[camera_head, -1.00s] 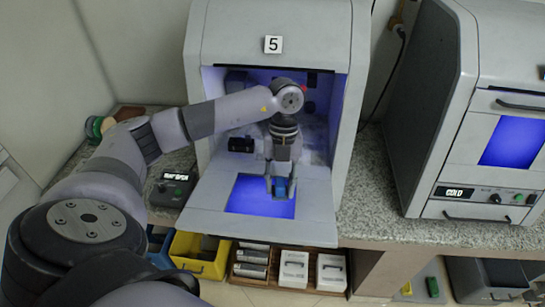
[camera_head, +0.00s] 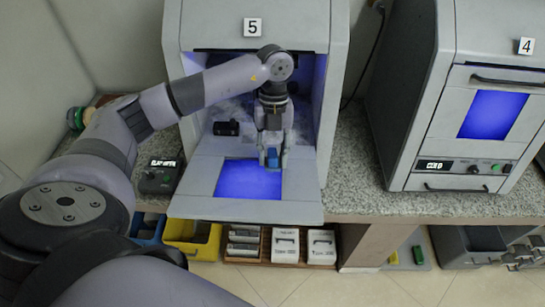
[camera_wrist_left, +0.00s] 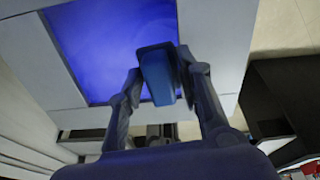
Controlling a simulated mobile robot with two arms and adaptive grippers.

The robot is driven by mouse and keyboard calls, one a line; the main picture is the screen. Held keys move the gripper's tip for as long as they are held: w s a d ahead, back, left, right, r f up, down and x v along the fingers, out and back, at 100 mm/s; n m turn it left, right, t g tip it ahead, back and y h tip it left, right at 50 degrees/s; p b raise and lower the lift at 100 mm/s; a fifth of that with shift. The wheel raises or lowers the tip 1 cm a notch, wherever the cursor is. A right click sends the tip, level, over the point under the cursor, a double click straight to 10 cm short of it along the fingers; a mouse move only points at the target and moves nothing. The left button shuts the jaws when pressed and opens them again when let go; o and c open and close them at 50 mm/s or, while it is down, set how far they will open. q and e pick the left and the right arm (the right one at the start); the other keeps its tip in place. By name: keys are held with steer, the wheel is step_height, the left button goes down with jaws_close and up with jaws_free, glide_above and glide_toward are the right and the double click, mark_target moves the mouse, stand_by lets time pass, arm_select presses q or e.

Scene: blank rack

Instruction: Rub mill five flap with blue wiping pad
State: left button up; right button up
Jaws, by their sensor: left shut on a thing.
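Mill five (camera_head: 322,100), with the number 5 on its front, has its flap (camera_head: 190,200) folded down and open. A blue lit window (camera_head: 248,180) is set in the flap. My left gripper (camera_head: 272,160) is over the right part of the flap, near the window's upper right edge. It is shut on the blue wiping pad (camera_head: 271,158). In the left wrist view the pad (camera_wrist_left: 157,76) sits between the two fingers, over the window's edge. Whether the pad touches the flap I cannot tell. My right gripper is not in view.
Mill four (camera_head: 440,120) stands to the right with its flap shut. A small control box (camera_head: 160,178) lies on the granite counter left of mill five. Below the counter are a yellow bin (camera_head: 195,238), a blue bin (camera_head: 148,228) and white boxes (camera_head: 286,245).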

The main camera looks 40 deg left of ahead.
arm_select(q)
steer(key=shift+p+v, duration=0.55)
steer(key=shift+v, duration=0.7)
steer(key=shift+p+v, duration=0.95)
steer(key=shift+v, duration=0.6)
steer(key=shift+f, duration=0.1)
